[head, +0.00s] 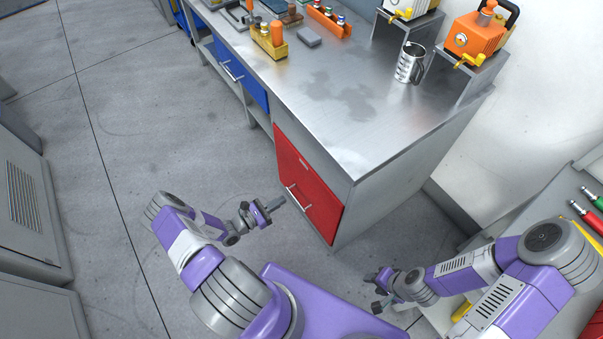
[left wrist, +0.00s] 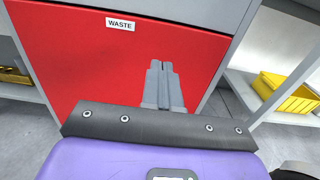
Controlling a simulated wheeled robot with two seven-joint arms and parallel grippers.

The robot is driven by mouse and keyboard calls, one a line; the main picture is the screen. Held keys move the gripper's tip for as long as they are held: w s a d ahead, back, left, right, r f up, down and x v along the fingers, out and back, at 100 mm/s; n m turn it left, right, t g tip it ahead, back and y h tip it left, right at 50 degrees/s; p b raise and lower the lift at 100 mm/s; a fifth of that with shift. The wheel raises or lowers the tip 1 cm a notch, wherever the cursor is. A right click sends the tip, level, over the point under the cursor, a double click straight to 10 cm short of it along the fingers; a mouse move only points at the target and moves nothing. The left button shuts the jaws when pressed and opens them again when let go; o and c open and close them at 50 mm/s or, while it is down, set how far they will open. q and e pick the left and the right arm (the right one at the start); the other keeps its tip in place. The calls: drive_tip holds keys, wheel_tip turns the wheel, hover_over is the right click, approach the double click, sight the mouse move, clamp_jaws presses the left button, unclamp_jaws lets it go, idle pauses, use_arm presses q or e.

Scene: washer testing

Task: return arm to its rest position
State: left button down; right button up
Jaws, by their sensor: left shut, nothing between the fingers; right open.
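My left gripper (head: 276,203) is at the end of the purple and grey left arm, low over the floor in front of the bench. It points toward the red drawer (head: 306,182). In the left wrist view its two grey fingers (left wrist: 162,66) are shut together with nothing between them, in front of the red drawer front (left wrist: 75,50) with its WASTE label. I cannot tell the exact gap between the fingertips and the drawer. My right gripper (head: 377,292) is open, low at the right of my body, and no object shows in it.
The metal bench (head: 320,100) carries a steel mug (head: 410,62), an orange machine (head: 475,38) and a yellow block holder (head: 270,44). A blue drawer (head: 240,77) is left of the red one. Grey cabinets (head: 25,200) stand at far left. Floor (head: 110,130) between is clear.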

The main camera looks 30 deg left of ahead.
use_arm(q)
drive_tip(key=s+d+m+g+h, duration=0.2)
drive_tip(key=d+m+g+h, duration=0.35)
drive_tip(key=d, duration=0.55)
drive_tip(key=s+d+r+m+g+y, duration=0.1)
drive_tip(key=s+d+m+g+y, duration=0.7)
drive_tip(key=s+m+g, duration=0.65)
drive_tip(key=w+d+r+m+t+y, duration=0.1)
drive_tip(key=w+d+r+m+t, duration=0.1)
drive_tip(key=w+r+m+t, duration=0.2)
drive_tip(key=m, duration=0.3)
drive_tip(key=shift+w+d+r+m, duration=0.15)
drive_tip(key=shift+w+r+m, duration=0.2)
drive_tip(key=shift+m, duration=0.05)
drive_tip(key=shift+y, duration=0.25)
